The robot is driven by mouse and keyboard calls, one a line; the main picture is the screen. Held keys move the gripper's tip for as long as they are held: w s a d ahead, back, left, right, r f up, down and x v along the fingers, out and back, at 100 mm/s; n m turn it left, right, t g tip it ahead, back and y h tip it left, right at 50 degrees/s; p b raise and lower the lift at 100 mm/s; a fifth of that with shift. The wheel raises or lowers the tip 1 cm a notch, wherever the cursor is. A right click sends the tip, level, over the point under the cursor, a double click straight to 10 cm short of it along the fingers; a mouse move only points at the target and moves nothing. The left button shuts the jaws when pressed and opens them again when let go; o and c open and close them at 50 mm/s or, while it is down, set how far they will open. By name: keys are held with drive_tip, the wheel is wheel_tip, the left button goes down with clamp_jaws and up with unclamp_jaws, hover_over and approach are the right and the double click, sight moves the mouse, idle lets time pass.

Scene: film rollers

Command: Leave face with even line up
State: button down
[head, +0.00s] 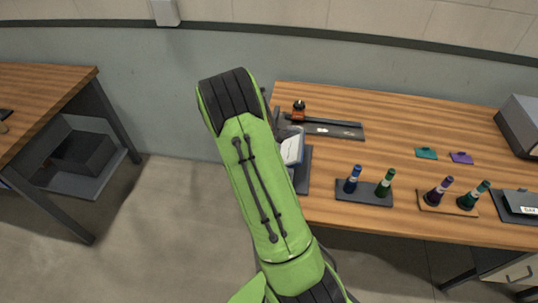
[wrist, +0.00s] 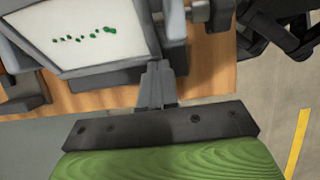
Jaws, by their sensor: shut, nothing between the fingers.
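A white panel (wrist: 85,30) in a grey frame shows a row of green dots in the wrist view. The dots vary in size and spacing, and the row wavers. In the head view the panel (head: 291,149) sits at the left end of the wooden table, partly behind my arm. My gripper (wrist: 157,68) is shut and empty, its grey fingers just below and right of the panel's frame. I cannot tell whether the fingers touch the frame. In the head view my arm hides the gripper. The panel's other face is out of sight.
On the table (head: 400,130) are a dark strip with an orange-capped bottle (head: 299,110), blue and green rollers on a dark tray (head: 365,196), purple and teal rollers on another tray (head: 447,209), two small cards (head: 426,153) and a grey box (head: 520,122). The middle is clear.

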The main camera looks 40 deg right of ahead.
drive_tip(key=shift+p+x, duration=0.6)
drive_tip(key=shift+x, duration=0.2)
drive_tip(key=shift+w+a+f, duration=0.1)
drive_tip(key=shift+a+f, duration=0.05)
drive_tip(key=shift+f, duration=0.1)
drive_tip(key=shift+f+g+h+p, duration=0.3)
drive_tip(key=shift+g+h, duration=0.2)
drive_tip(key=shift+g, duration=0.1)
drive_tip(key=shift+s+d+f, duration=0.2)
drive_tip(key=shift+d+f, duration=0.05)
drive_tip(key=shift+a, duration=0.1)
